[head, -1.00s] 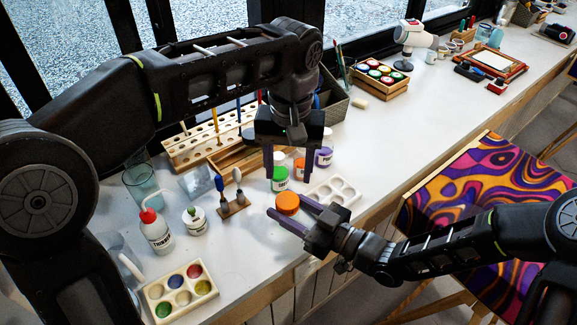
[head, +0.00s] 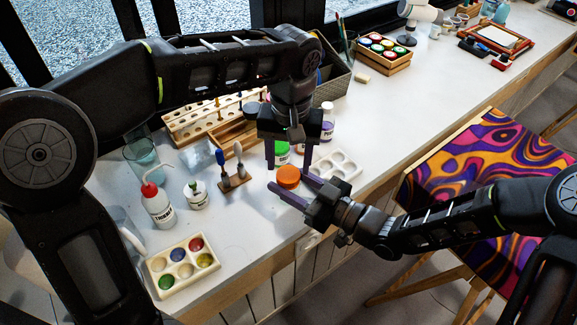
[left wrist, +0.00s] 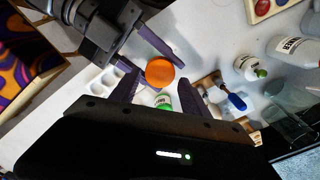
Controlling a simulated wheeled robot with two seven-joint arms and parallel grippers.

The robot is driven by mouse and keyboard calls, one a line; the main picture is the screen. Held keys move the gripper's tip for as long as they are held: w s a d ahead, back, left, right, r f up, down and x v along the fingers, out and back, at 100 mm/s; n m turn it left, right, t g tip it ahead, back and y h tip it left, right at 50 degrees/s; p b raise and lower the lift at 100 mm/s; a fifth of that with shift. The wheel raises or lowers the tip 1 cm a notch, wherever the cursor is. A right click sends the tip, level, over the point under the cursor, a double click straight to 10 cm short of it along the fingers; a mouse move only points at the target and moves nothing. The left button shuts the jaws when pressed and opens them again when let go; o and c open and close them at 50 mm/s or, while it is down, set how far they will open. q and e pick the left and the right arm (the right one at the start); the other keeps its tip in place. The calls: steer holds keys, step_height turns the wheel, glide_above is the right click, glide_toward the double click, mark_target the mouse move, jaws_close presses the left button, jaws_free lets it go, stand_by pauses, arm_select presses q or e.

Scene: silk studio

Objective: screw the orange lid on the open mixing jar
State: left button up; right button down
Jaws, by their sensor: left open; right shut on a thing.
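The orange lid (head: 288,176) lies between the fingertips of my right gripper (head: 288,181), which is shut on it. In the left wrist view the lid (left wrist: 160,72) appears as a round orange disc beside the right gripper's purple fingers. What is below the lid is hidden, so I cannot tell whether it touches a jar. My left gripper (head: 289,163) is open, pointing down just behind the lid, with its fingers apart and empty. I cannot clearly make out the open mixing jar.
A white palette (head: 340,164) lies right of the lid, and a purple-labelled jar (head: 327,126) stands behind. A tool stand (head: 234,180), a small bottle (head: 196,195), a red-capped bottle (head: 157,206) and a paint palette (head: 184,268) are to the left. The table's front edge is close.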

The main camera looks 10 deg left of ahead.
arm_select(q)
steer(key=shift+f, duration=1.3)
steer(key=shift+c, duration=0.2)
jaws_close()
steer(key=m, duration=0.6)
steer(key=shift+m, duration=0.4)
steer(key=shift+o, duration=1.6)
jaws_free()
steer(key=shift+r, duration=2.3)
steer(key=shift+c, duration=0.4)
